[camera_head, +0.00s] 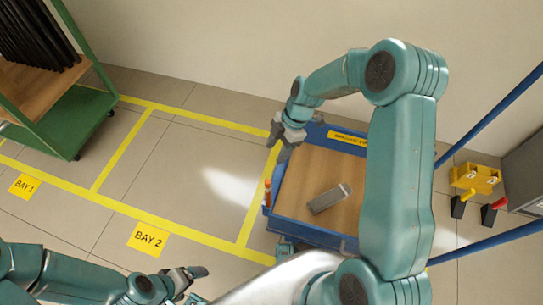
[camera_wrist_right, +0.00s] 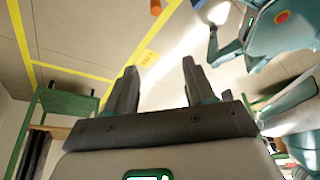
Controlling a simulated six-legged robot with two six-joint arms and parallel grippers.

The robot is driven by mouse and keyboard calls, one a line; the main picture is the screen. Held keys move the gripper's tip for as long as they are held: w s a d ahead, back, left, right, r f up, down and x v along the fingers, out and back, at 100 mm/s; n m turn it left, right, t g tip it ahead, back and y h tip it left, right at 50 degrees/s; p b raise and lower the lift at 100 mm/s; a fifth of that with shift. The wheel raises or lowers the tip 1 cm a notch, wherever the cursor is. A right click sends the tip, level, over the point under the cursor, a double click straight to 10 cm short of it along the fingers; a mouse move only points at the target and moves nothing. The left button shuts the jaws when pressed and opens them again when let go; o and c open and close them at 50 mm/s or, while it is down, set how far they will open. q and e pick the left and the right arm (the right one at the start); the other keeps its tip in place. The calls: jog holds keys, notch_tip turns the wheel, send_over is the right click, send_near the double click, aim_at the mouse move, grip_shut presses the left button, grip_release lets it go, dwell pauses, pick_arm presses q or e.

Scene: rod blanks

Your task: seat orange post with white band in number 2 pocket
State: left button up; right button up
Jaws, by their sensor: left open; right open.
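A small upright orange piece (camera_head: 268,190) shows at the left edge of the blue cart in the head view; I cannot tell whether it has a white band. The end of an orange cylinder (camera_wrist_right: 155,7) shows at the top edge of the right wrist view, beyond my fingers. My right gripper (camera_head: 281,139) is open and empty above the cart's far left corner; its spread fingers also show in the right wrist view (camera_wrist_right: 159,70). My left gripper (camera_head: 193,284) is open and empty at the bottom of the head view, left of the cart. No numbered pocket is visible.
The blue cart (camera_head: 318,236) has a wooden top with a grey block (camera_head: 329,198) lying on it. My right arm hides its right part. A green rack (camera_head: 68,122) stands at left. A yellow item (camera_head: 474,178) is at right. Yellow-taped floor between is clear.

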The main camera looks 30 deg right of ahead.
jog(key=s+a+f+m, duration=0.5)
jog(key=s+a+m, duration=0.2)
jog(key=s+m, duration=0.2)
jog(key=s+a+f+m, duration=0.6)
jog(key=s+a+m, duration=0.1)
jog(key=s+m, duration=0.2)
jog(key=shift+s+a+f+m, duration=0.25)
jog(key=shift+a+m, duration=0.05)
jog(key=shift+m, duration=0.4)
jog(key=shift+r, duration=0.1)
notch_tip(320, 180, up, 21)
jog(key=p, duration=2.1)
jog(key=shift+r, duration=0.1)
